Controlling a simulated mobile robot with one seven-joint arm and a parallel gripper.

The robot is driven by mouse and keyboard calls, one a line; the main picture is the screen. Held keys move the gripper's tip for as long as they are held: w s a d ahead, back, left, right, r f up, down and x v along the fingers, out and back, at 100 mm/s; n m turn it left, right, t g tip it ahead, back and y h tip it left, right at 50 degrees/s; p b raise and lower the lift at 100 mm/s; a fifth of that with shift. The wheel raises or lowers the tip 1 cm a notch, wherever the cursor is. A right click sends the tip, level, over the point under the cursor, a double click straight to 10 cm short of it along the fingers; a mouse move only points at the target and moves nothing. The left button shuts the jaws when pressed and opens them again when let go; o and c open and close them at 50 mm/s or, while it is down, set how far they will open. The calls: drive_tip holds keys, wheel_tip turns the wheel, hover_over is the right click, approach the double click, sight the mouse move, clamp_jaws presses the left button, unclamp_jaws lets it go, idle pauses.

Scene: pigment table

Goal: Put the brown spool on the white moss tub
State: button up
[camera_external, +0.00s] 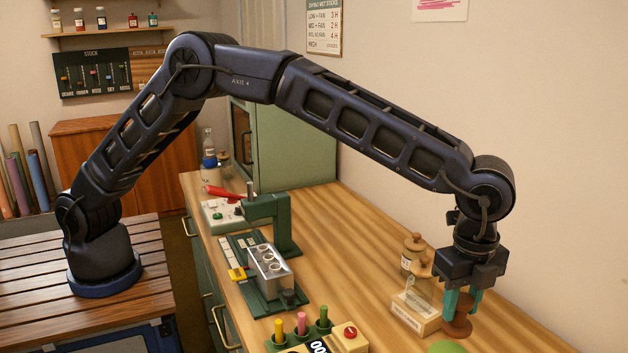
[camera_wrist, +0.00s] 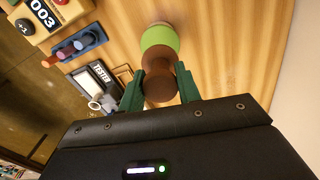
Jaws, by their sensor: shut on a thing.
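The brown spool (camera_external: 457,327) is between the green fingers of my gripper (camera_external: 462,298), which is shut on it. It shows in the wrist view (camera_wrist: 159,88) between both fingertips (camera_wrist: 160,90). A round light-green thing (camera_wrist: 160,41) with a pale rim at its far side lies just beyond the spool in the wrist view; it may be the white moss tub. In the external view only its green top (camera_external: 447,347) shows, cut off by the bottom edge, below and left of the spool. I cannot tell whether the spool touches it.
Jars with wooden lids (camera_external: 413,247) and a labelled block (camera_external: 415,313) stand just left of my gripper. A red-button box (camera_external: 350,337) and coloured pegs (camera_external: 301,323) are further left. The wooden table (camera_external: 350,230) is clear behind the jars.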

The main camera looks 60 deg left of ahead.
sight(455, 332)
drive_tip(key=shift+f, duration=3.15)
drive_tip(key=shift+f, duration=0.15)
drive_tip(key=o, duration=1)
drive_tip(key=shift+c, duration=0.2)
wheel_tip(455, 332, up, 12)
drive_tip(key=shift+a+r, duration=0.1)
drive_tip(key=shift+r, duration=0.15)
